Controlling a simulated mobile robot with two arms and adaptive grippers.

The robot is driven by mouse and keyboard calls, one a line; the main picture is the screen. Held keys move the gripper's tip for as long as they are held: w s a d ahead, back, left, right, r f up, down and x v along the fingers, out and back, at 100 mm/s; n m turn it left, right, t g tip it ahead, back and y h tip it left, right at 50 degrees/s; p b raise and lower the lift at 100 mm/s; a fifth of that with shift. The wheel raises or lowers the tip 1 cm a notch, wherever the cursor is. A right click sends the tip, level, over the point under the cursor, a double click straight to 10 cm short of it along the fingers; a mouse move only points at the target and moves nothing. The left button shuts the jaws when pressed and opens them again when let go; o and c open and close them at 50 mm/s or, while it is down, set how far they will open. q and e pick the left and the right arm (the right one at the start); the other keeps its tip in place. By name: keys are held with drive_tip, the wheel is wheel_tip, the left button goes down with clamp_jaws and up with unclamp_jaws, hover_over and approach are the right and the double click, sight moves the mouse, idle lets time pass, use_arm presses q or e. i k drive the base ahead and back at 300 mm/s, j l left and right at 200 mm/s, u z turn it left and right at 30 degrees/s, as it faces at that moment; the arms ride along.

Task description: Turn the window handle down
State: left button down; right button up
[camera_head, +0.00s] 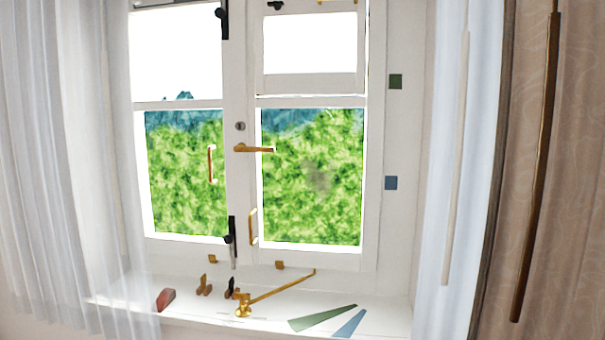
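The brass window handle (255,149) sits on the middle post of the white window (244,190). Its lever lies level and points right, over the edge of the right pane. A small round dark fitting (240,126) is just above it. The window sashes look closed. Neither of my grippers shows in the head view.
The white sill (381,312) holds a brass stay arm (280,288), a red block (166,299), small brown pieces (204,286), and green (322,317) and blue (351,324) strips. A sheer curtain (60,150) hangs left. A dark rod (537,165) hangs right. The space before the handle is clear.

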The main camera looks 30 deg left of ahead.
sight(241, 147)
drive_tip(key=u, duration=1.25)
drive_tip(key=k+j, duration=0.05)
drive_tip(key=j, duration=0.05)
